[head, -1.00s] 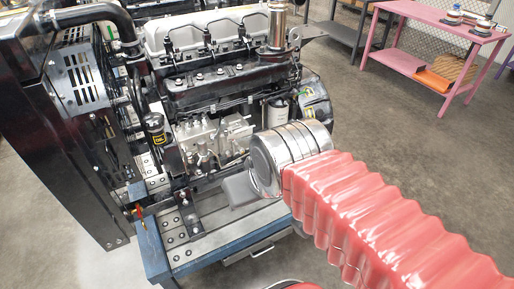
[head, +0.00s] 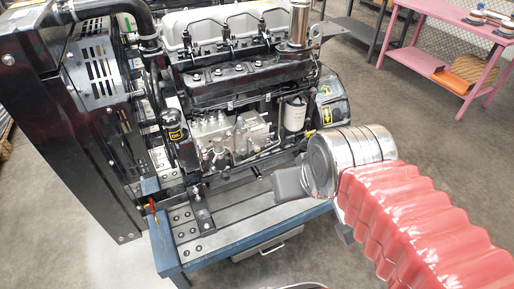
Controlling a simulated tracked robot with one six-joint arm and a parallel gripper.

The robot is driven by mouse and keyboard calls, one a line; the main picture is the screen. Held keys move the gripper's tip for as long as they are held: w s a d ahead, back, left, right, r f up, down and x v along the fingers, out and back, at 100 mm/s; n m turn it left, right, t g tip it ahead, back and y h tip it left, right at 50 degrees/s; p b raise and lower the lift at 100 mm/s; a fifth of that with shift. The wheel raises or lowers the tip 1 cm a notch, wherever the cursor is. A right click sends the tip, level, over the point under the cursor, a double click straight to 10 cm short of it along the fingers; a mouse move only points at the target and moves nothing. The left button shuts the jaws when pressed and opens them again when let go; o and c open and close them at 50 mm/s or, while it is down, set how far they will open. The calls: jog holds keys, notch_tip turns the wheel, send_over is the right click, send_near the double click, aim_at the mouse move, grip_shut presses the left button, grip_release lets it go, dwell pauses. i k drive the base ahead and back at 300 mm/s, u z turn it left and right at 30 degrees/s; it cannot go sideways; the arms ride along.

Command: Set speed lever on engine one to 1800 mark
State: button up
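The engine stands on a blue-edged steel stand (head: 230,225), with a light grey top cover (head: 205,22). A silver-grey injection pump (head: 220,140) with small fittings sits on its near side. The speed lever and its 1800 mark are too small to make out. My arm, in a red ribbed sleeve with a shiny metal wrist, reaches in from the lower right. My gripper (head: 289,184) shows as a dark grey piece beyond the wrist, in front of and below the pump, apart from it. The wrist partly hides it, so its opening cannot be told.
A tall black radiator housing (head: 65,130) stands at the left. A black oil filter (head: 173,125) and a white filter (head: 294,113) flank the pump. A pink table (head: 455,20) stands at the back right. The floor between is clear.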

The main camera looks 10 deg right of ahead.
aim_at(256, 149)
jog(key=k, duration=1.3)
jog(key=u, duration=0.4)
jog(key=i, duration=0.5)
jog(key=u, duration=0.55)
jog(key=i, duration=1.4)
jog(key=z, duration=0.55)
